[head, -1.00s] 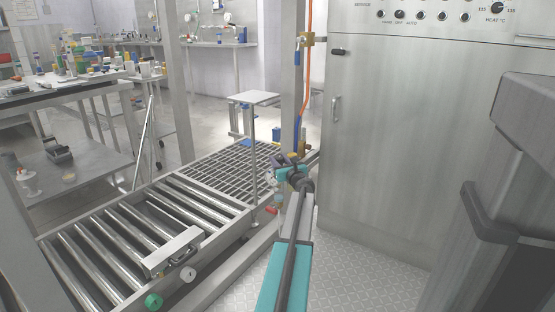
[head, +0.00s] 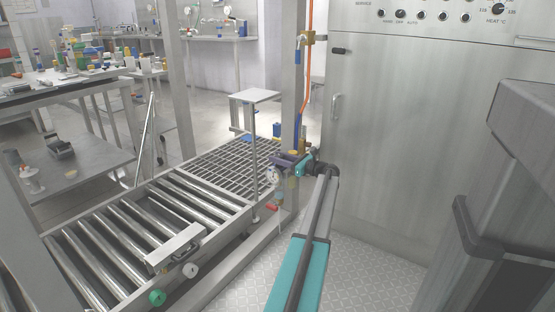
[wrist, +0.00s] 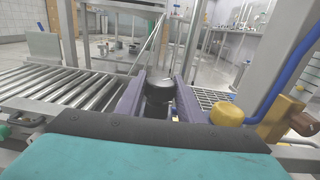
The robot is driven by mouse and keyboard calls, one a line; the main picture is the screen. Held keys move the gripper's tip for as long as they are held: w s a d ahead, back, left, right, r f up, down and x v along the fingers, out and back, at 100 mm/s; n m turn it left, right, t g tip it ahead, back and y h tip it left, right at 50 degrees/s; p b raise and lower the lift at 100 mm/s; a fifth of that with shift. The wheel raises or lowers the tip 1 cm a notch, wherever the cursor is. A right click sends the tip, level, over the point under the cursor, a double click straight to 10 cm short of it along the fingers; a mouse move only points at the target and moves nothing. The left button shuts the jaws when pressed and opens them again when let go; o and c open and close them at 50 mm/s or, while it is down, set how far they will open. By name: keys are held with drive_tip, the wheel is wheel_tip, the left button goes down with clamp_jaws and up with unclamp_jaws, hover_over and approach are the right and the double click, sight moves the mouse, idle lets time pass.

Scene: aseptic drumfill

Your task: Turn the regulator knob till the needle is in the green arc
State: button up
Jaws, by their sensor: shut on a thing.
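My gripper (head: 284,160) is at the post beside the roller conveyor. In the wrist view its two purple fingers (wrist: 160,100) are closed around a black regulator knob (wrist: 158,88), one on each side. A small pale round gauge (head: 273,176) shows just below the fingers in the head view. Its needle and green arc are too small to read. The knob is hidden by the gripper in the head view.
A yellow knob (wrist: 227,113) on brass fittings is close to the right finger, with a blue hose (wrist: 292,80) beyond it. The roller conveyor (head: 125,240) lies to the left. A steel cabinet (head: 385,140) stands to the right.

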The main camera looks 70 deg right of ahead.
drive_tip(key=shift+w+r+n+y, duration=0.1)
drive_tip(key=shift+w+n+y, duration=0.15)
drive_tip(key=shift+n+y, duration=0.4)
drive_tip(key=shift+a+y, duration=0.2)
drive_tip(key=shift+y, duration=0.15)
drive_tip(key=o, duration=1)
drive_tip(key=shift+s, duration=0.15)
drive_tip(key=shift+s+d, duration=0.1)
drive_tip(key=shift+s, duration=0.05)
drive_tip(key=s+p, duration=0.1)
drive_tip(key=s, duration=0.3)
drive_tip(key=s+a+p, duration=0.1)
drive_tip(key=s, duration=0.4)
drive_tip(key=s+p, duration=0.1)
drive_tip(key=s, duration=0.3)
drive_tip(key=shift+s+a+p, duration=0.2)
drive_tip(key=shift+a+p, duration=0.15)
drive_tip(key=shift+p, duration=0.05)
